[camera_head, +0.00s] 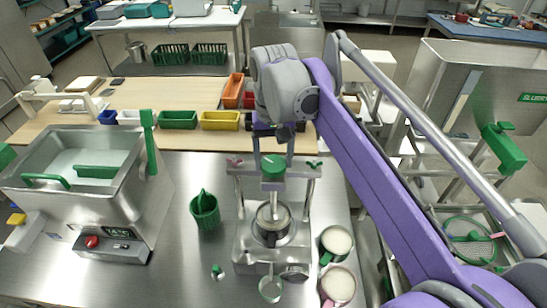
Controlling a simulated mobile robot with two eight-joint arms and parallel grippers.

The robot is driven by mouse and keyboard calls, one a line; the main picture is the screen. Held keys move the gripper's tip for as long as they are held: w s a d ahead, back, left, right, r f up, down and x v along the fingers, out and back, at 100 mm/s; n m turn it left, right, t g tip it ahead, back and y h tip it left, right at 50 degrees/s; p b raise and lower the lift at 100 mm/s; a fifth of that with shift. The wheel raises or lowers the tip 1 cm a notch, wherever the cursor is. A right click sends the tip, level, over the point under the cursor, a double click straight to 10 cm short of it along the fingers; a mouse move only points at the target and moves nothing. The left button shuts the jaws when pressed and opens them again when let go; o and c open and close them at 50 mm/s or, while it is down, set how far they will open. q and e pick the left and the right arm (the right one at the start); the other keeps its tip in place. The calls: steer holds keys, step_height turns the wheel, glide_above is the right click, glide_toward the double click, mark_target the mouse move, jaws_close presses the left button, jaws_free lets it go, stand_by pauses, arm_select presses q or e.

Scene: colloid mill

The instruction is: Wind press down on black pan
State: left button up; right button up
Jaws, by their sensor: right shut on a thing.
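A metal screw press (247,200) stands on the steel bench in the middle, with two upright posts and a crossbar. A green part (273,170) sits on its screw, at the crossbar. Below it, a small dark-rimmed round pan (272,222) sits on the press base; a gap shows between the green part and the pan. My right gripper (274,133) is above the crossbar, pointing down, shut on the top of the press screw. My wrist and purple arm hide most of the grip. My left gripper is not in view.
A steel tank machine (82,215) with a green lever stands at left. A green basket (205,210) is left of the press. Colored bins (178,120) line the wooden table behind.

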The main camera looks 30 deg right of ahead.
mark_target(274, 163)
steer(key=m, duration=0.4)
steer(key=shift+m, duration=0.3)
stand_by(0.3)
steer(key=o, duration=1.3)
steer(key=shift+r, duration=0.15)
step_height(274, 163, up, 11)
steer(key=shift+f+p, duration=0.2)
steer(key=shift+p, duration=0.15)
